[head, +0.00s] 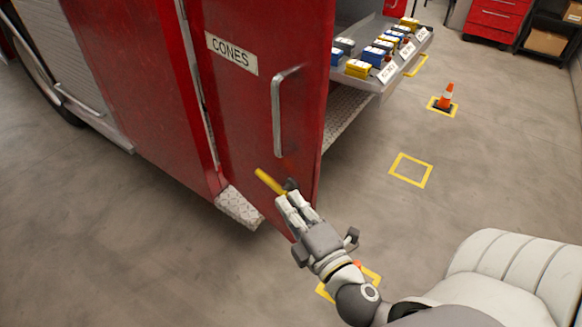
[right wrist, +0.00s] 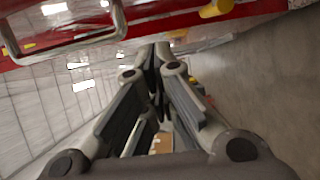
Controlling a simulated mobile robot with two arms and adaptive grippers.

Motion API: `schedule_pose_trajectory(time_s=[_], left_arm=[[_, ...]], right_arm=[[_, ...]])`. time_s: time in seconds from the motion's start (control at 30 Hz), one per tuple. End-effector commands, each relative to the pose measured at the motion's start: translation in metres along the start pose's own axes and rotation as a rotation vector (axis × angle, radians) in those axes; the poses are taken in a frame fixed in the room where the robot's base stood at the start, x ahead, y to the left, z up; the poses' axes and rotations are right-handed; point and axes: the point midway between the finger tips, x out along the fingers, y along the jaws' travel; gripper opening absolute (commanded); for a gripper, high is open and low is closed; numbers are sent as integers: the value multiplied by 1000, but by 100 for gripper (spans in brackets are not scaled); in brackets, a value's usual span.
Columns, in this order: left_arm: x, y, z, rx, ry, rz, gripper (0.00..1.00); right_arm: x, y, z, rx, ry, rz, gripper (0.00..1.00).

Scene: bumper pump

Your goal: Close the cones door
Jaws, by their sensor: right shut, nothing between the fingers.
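The red cones door (head: 245,110) bears a white "CONES" label (head: 231,54) and a silver bar handle (head: 279,110). The door stands swung out from the truck, its free edge at the right. A yellow bar (head: 269,182) shows low on the door. My right gripper (head: 290,192) is shut and empty at the door's lower part, close to the yellow bar; whether it touches the door I cannot tell. In the right wrist view the handle (right wrist: 70,58) and the yellow bar (right wrist: 216,8) lie beyond the shut fingers (right wrist: 158,60). My left gripper is not in view.
A pulled-out tray (head: 376,85) with several small boxes lies behind the door at the right. A traffic cone (head: 446,97) stands in a yellow floor square. An empty yellow square (head: 410,158) marks the floor nearer. Tread-plate step (head: 240,207) sits below the door.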

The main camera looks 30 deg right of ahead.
Motion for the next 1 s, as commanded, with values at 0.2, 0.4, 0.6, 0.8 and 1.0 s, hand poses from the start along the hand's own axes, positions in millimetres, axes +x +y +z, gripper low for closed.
schedule_pose_trajectory(time_s=[0.2,0.4,0.6,0.8,1.0], left_arm=[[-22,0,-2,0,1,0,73],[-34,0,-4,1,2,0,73],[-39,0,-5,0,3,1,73],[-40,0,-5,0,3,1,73],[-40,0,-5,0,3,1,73]], right_arm=[[38,6,0,-1,2,3,0],[67,3,5,-3,-1,0,0],[71,1,31,-1,1,-1,0],[73,0,39,1,1,-1,0],[73,0,39,2,1,0,0]])
